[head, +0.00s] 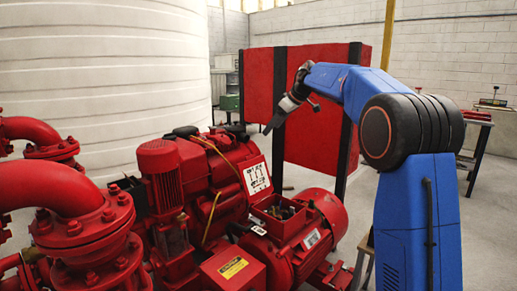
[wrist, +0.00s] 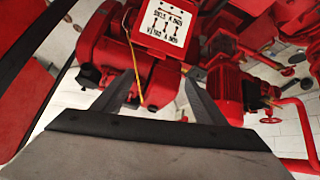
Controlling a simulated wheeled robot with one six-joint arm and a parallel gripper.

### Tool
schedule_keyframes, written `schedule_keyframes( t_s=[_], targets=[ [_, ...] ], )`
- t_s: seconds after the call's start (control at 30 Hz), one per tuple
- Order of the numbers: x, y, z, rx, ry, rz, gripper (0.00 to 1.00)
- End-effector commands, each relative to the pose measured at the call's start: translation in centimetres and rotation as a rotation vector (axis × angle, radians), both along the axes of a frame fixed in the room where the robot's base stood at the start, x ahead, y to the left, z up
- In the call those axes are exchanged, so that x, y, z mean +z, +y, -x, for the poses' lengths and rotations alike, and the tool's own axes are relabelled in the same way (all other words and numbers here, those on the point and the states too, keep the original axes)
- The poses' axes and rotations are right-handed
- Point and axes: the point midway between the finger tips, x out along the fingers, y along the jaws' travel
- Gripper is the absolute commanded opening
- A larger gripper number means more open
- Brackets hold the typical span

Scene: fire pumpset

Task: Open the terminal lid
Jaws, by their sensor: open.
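The terminal lid (head: 257,178) is a red plate with a white wiring-diagram label, standing tilted up behind the open terminal box (head: 284,231) on the red motor. Terminals show inside the box. The lid's label also shows at the top of the wrist view (wrist: 165,22), beyond my fingers. My gripper (head: 269,131) is above the lid in the head view and apart from it. In the wrist view its two dark fingers (wrist: 158,88) are spread with nothing between them.
A yellow cable (head: 212,215) runs over the red engine beside the lid. Large red pipes (head: 60,195) stand at the left, before a big white tank (head: 100,70). A red panel with black posts (head: 312,90) stands behind. Grey floor is open at the right.

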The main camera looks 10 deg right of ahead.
Motion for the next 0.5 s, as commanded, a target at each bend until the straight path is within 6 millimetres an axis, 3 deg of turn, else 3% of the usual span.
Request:
schedule_keyframes(
  t_s=[0.5],
  targets=[
    [-2.1, 1.1, 0.5, 0.538, -0.371, 0.216, 0.66]
  ],
)
